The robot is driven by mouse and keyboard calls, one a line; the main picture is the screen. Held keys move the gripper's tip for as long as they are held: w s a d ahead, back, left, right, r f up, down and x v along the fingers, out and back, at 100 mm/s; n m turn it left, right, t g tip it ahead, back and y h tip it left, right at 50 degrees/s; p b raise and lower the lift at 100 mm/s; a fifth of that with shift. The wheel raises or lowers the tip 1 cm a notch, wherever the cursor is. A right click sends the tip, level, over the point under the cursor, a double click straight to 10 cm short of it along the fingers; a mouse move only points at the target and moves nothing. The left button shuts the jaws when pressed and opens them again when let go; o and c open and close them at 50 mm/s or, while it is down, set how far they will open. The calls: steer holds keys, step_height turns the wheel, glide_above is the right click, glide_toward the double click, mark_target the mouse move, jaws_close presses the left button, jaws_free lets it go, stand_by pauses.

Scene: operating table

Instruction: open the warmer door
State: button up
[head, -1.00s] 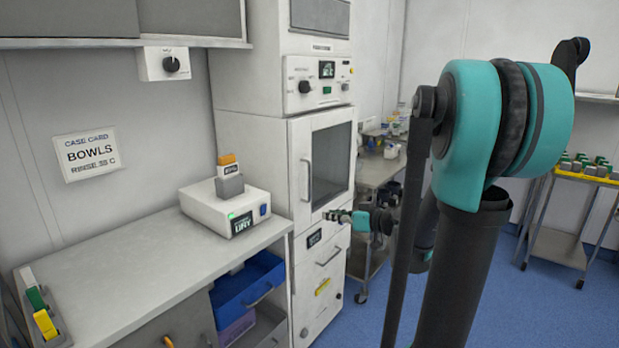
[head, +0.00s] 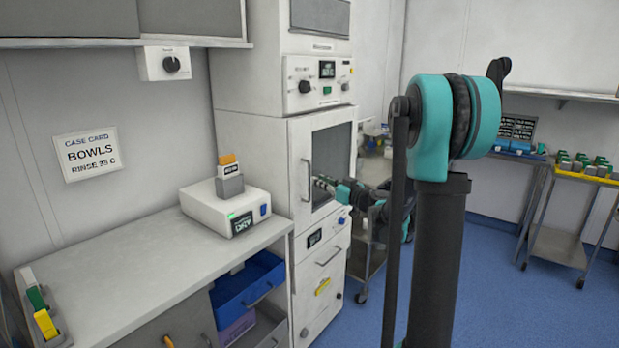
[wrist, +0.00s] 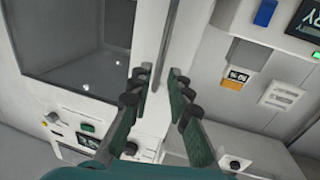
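The warmer is a tall white cabinet with a dark-windowed door (head: 331,154), which looks closed. Its grey vertical bar handle (head: 307,178) runs along the left edge of the door. My gripper (head: 320,183) is in front of the door, just right of the handle in the head view. In the wrist view my gripper (wrist: 160,77) has its two green fingers apart. The handle (wrist: 166,40) shows ahead between the fingertips, and I cannot tell whether it touches them. The door window (wrist: 75,40) fills the upper left there.
A counter (head: 150,285) with a white device (head: 225,207) stands left of the warmer. Drawers (head: 320,270) lie below the door. A metal cart (head: 555,245) stands at the right, and blue floor (head: 480,290) is clear in between.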

mark_target(310, 176)
steer(key=shift+x, duration=3.2)
jaws_close()
